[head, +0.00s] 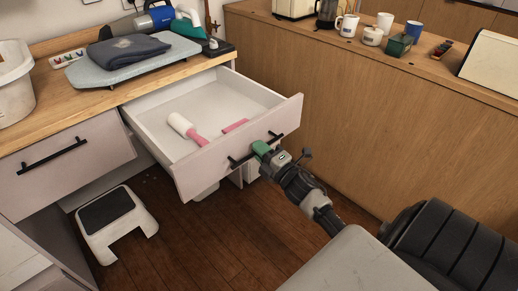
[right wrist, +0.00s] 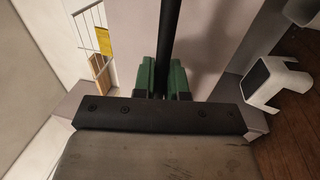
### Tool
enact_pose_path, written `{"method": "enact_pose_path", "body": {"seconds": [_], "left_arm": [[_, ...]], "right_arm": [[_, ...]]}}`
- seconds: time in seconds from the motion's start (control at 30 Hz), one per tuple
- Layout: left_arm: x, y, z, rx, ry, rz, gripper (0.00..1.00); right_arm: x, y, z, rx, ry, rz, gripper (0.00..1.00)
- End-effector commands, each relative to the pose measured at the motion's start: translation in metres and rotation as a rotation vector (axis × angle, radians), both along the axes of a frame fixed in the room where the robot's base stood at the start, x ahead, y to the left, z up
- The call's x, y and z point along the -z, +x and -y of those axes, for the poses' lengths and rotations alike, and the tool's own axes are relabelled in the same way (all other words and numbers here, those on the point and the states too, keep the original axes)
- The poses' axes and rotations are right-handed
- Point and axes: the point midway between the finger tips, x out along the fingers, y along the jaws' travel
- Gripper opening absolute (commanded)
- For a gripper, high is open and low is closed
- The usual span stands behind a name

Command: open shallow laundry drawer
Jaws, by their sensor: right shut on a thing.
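The shallow laundry drawer (head: 240,150) is pulled well out from under the wooden counter in the head view. Its inside shows a white and pink roller-like item (head: 186,128) and another pink item (head: 235,126). A black bar handle (head: 240,160) runs across its front. My right gripper (head: 262,150), with green fingers, is shut on this handle. In the right wrist view the green fingers (right wrist: 162,80) close around the dark handle bar (right wrist: 168,40). My left gripper is not in view.
A shut drawer (head: 85,175) with a black handle (head: 53,156) is to the left. A white step stool (head: 117,222) stands on the floor below. An ironing board (head: 130,65) with folded dark cloth (head: 125,48) lies on the counter. A wooden partition (head: 370,120) stands at the right.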

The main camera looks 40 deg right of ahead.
Motion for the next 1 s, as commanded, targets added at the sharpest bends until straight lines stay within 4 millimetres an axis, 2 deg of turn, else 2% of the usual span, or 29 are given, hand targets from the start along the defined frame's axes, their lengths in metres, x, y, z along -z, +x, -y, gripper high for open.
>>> {"method": "enact_pose_path", "body": {"seconds": [0.2,0.23,0.4,0.73,0.87,1.0], "left_arm": [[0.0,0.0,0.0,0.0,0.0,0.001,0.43],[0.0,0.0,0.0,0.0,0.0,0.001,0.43],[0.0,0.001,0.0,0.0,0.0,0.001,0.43],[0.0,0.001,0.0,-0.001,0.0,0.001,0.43],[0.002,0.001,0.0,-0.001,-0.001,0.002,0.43],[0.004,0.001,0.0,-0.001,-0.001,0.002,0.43]], "right_arm": [[0.001,0.0,0.0,0.0,0.001,-0.002,0.0],[0.001,0.0,0.0,0.0,0.001,-0.002,0.14],[0.001,0.0,0.0,0.0,0.001,-0.001,0.36],[0.002,-0.005,0.0,0.0,0.001,-0.001,0.36],[0.007,-0.024,0.002,0.001,0.001,-0.004,0.36],[0.013,-0.053,0.004,0.001,0.001,-0.005,0.36]]}}
